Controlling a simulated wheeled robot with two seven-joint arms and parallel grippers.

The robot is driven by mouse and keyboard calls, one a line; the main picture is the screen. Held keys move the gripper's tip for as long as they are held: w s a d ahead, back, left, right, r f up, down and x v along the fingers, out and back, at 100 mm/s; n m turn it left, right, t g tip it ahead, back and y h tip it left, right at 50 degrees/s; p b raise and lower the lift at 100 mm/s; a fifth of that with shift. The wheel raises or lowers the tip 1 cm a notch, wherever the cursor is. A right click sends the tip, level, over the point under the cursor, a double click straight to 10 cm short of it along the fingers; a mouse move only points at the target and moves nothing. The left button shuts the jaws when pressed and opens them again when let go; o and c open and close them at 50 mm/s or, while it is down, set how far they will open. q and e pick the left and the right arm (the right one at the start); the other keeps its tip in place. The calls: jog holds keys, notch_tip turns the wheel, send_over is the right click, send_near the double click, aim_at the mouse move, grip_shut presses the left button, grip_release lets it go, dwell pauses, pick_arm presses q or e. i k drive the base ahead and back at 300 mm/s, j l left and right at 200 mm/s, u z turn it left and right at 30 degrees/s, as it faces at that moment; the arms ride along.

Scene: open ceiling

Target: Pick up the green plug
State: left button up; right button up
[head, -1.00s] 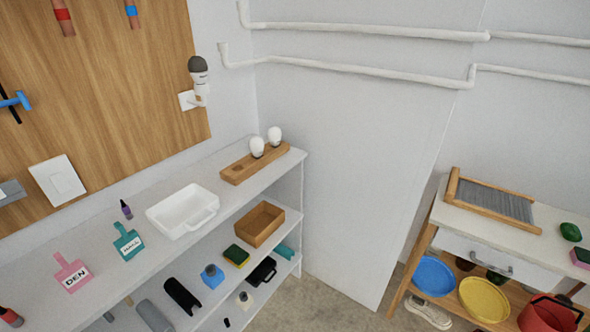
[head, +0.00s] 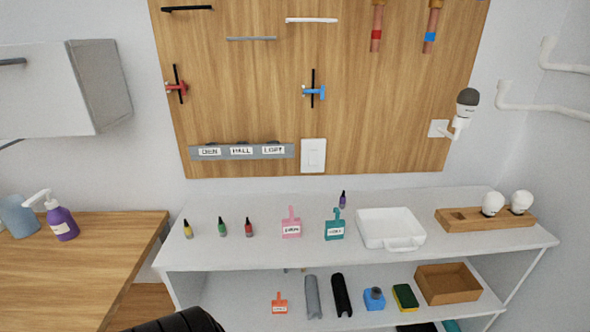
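The green plug (head: 222,227) is a small green piece with a dark tip. It stands upright on the white shelf top (head: 270,248), between a yellow plug (head: 187,229) and a red plug (head: 249,228). It looks clear of both. A purple plug (head: 342,200) stands further right and farther back. Neither of my grippers shows in the head view. A black ribbed part at the bottom edge looks like mine, but no fingers are visible on it.
Pink (head: 291,228) and teal (head: 334,230) labelled tags and a white tray (head: 391,229) are right of the plugs. A wooden bulb holder (head: 462,219) is at the far right. A wooden table (head: 70,270) with a purple pump bottle (head: 62,223) is at left.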

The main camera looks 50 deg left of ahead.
aim_at(222, 234)
jog(key=u, duration=2.2)
